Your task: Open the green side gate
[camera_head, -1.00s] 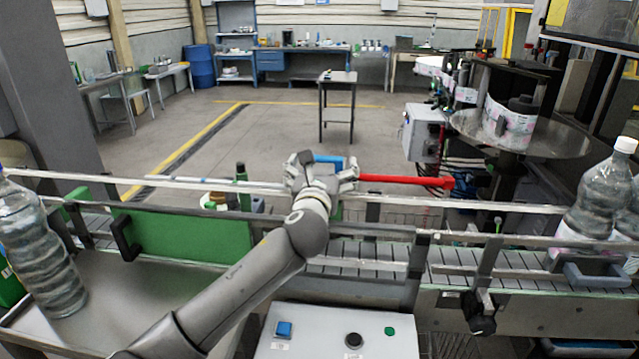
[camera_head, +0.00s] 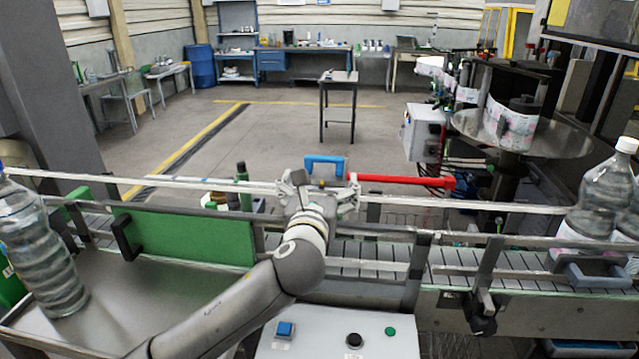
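The green side gate (camera_head: 190,236) is a flat green panel along the near side of the conveyor, left of centre, with a black handle (camera_head: 126,237) near its left end. It stands in line with the rail and looks shut. My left gripper (camera_head: 317,184) is above the conveyor, right of the gate and apart from it. Its fingers are spread and it looks empty. It is just on the near side of a blue handle (camera_head: 326,163), beside a red bar (camera_head: 400,180). My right gripper is not in view.
A large bottle (camera_head: 40,250) stands on the metal table (camera_head: 125,290) left of the gate. More bottles (camera_head: 603,195) stand on the conveyor (camera_head: 385,258) at the right. A control box (camera_head: 320,335) with buttons is in front. A green bottle (camera_head: 242,172) is behind the gate.

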